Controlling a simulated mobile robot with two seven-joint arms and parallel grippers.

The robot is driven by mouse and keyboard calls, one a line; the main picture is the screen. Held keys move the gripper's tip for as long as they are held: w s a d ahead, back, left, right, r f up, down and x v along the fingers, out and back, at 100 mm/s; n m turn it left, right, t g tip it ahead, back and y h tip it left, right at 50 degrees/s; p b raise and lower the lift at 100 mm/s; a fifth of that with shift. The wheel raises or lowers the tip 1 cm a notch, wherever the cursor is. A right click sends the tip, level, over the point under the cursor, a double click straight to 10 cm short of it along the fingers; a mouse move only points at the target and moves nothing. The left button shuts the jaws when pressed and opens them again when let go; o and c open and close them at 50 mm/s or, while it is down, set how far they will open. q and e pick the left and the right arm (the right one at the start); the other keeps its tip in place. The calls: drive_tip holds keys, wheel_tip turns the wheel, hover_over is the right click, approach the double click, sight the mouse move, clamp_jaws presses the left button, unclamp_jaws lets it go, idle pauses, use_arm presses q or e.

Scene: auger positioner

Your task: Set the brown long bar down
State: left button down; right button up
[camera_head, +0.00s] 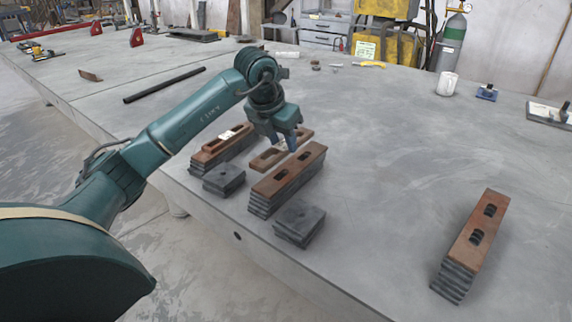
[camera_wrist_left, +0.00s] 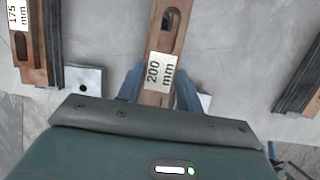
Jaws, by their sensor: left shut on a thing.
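My left gripper (camera_head: 285,142) is shut on the brown long bar (camera_head: 265,160), which has a slot and a white "200 mm" label. In the left wrist view the bar (camera_wrist_left: 160,45) runs lengthwise between the blue fingers (camera_wrist_left: 160,90), label at the fingertips. In the head view it is between two dark stacks topped with brown slotted bars: a left stack (camera_head: 215,152) and a middle stack (camera_head: 288,180). Whether it touches the table or hangs just above it, I cannot tell. My right gripper is not in view.
Two small dark blocks (camera_head: 223,179) (camera_head: 300,222) sit near the table's front edge. A third brown-topped stack (camera_head: 470,245) stands at the right. A black rod (camera_head: 165,84) lies at the back left. The grey table (camera_head: 400,150) is clear between the middle and right stacks.

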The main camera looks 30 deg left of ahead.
sight(282, 174)
use_arm(q)
drive_tip(key=shift+f, duration=0.95)
wheel_tip(282, 174, down, 4)
drive_tip(key=shift+r, duration=0.25)
drive_tip(key=shift+f, duration=0.2)
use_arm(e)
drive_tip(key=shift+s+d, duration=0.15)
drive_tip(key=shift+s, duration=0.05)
use_arm(q)
drive_tip(key=shift+f+b, duration=0.15)
drive_tip(key=shift+b, duration=0.15)
drive_tip(key=c, duration=0.9)
unclamp_jaws()
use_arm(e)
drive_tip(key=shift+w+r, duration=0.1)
